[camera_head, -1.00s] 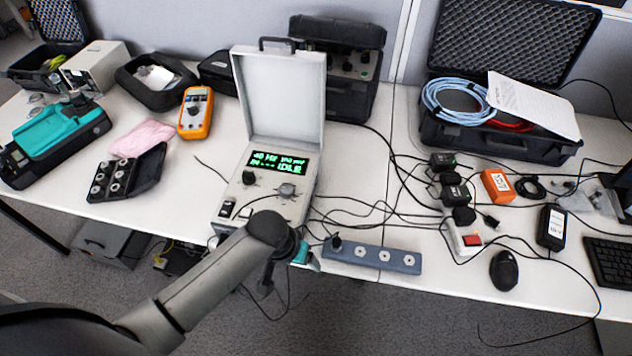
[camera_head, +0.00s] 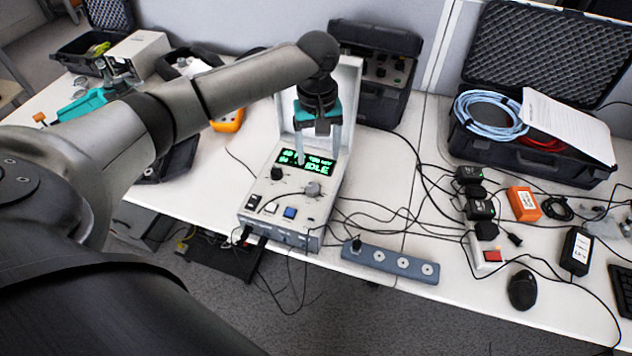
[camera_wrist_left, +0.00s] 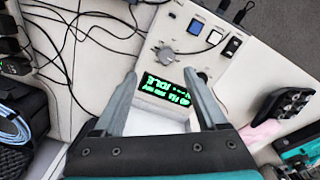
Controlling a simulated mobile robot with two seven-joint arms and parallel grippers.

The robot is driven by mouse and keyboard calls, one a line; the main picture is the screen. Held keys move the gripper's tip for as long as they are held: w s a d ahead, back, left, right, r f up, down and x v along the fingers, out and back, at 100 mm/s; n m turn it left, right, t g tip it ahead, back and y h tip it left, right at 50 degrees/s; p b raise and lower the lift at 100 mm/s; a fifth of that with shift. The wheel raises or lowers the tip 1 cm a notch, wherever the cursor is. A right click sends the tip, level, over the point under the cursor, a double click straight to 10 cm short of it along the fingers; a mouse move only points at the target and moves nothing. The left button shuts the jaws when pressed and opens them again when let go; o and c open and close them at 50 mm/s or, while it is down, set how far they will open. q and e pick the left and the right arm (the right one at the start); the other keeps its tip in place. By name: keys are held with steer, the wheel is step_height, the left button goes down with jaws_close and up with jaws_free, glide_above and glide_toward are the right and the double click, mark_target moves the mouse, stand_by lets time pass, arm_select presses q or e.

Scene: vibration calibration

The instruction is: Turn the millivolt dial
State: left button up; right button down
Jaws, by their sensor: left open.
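The calibration unit (camera_head: 262,208) stands on the table with its white lid open. Its panel has a green-lit display (camera_head: 305,165), a black knob (camera_head: 277,173) and a grey dial (camera_head: 312,189); I cannot read which is marked millivolt. My left gripper (camera_head: 317,152) is open and empty, above the panel by the display, pointing down. In the left wrist view, my left gripper (camera_wrist_left: 161,75) has its fingers on either side of the display (camera_wrist_left: 166,97); the grey dial (camera_wrist_left: 163,52) lies just beyond the fingertips, and the black knob (camera_wrist_left: 203,76) is partly hidden behind one finger.
The lid rises close behind my gripper. A blue button (camera_head: 290,212) and switches sit at the panel's front. A power strip (camera_head: 390,262), loose cables and an orange box (camera_head: 523,204) lie to the right. A black case (camera_head: 375,70) stands behind.

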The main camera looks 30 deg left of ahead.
mark_target(312, 187)
arm_select(q)
steer(key=shift+n, duration=0.7)
steer(key=f+b, duration=0.1)
steer(key=f, duration=0.3)
steer(key=a+f+b, duration=0.1)
steer(key=f, duration=0.3)
steer(key=a+f+b, duration=0.1)
steer(key=f, duration=0.4)
steer(key=shift+w, duration=0.25)
steer(key=shift+d, duration=0.1)
jaws_close()
